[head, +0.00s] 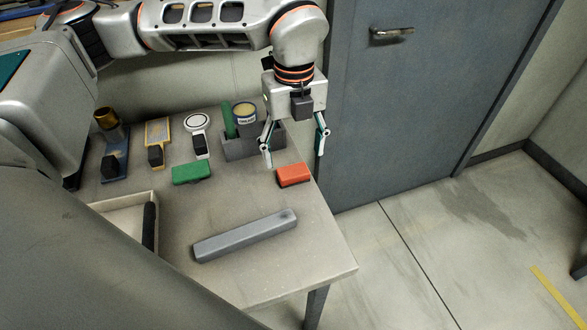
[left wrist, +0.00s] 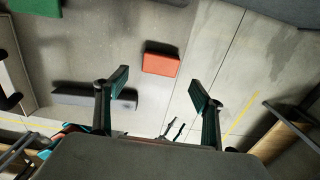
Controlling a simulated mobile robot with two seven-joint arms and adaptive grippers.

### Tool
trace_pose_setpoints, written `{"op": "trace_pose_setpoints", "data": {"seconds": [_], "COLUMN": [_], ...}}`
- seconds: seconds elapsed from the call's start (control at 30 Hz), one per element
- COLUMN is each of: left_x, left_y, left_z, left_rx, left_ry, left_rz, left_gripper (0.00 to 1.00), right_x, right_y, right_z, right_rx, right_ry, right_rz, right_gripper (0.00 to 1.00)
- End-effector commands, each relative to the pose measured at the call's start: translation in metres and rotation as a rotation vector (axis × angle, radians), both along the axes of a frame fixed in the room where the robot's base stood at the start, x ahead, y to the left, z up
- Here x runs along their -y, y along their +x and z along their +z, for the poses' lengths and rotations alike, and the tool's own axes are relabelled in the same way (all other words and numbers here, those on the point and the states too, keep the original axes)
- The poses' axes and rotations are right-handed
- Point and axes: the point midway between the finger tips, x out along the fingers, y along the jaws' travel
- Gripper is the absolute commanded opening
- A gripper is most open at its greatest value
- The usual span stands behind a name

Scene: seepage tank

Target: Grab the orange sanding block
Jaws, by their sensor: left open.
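The orange sanding block (head: 293,175) lies on the table near its right edge. My left gripper (head: 295,154) is open and empty above the table, over and slightly behind the block. In the left wrist view the orange block (left wrist: 161,64) shows beyond and between the two spread fingers (left wrist: 164,88), apart from both. My right gripper is not seen in the head view.
A green block (head: 192,173) lies left of the orange one. A grey bar (head: 245,236) lies in front. A grey holder (head: 239,149) with a green item and a can stands behind, close to my gripper. A tray (head: 127,200) sits at the left. The table's right edge (head: 335,230) is near.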

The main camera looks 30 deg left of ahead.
Motion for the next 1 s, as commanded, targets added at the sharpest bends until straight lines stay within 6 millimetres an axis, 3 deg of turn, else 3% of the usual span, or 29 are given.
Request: {"op": "trace_pose_setpoints", "data": {"seconds": [0.4,0.73,0.77,0.9,1.0], "left_x": [-0.001,-0.001,-0.001,-0.001,0.0], "left_y": [0.0,0.001,0.001,0.001,0.001], "left_z": [-0.053,-0.06,-0.06,-0.06,-0.06], "left_rx": [-0.002,0.001,0.001,0.001,0.001], "left_ry": [0.001,-0.001,-0.001,-0.001,-0.001], "left_rz": [-0.001,-0.001,-0.001,-0.001,-0.001], "left_gripper": [0.68,0.68,0.65,0.29,0.27], "right_x": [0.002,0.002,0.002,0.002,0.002], "right_y": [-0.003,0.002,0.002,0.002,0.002], "right_z": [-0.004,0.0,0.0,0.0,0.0], "right_rx": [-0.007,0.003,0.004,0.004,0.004], "right_ry": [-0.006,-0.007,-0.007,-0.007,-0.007], "right_rz": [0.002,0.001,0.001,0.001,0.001], "right_gripper": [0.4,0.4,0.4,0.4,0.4]}}
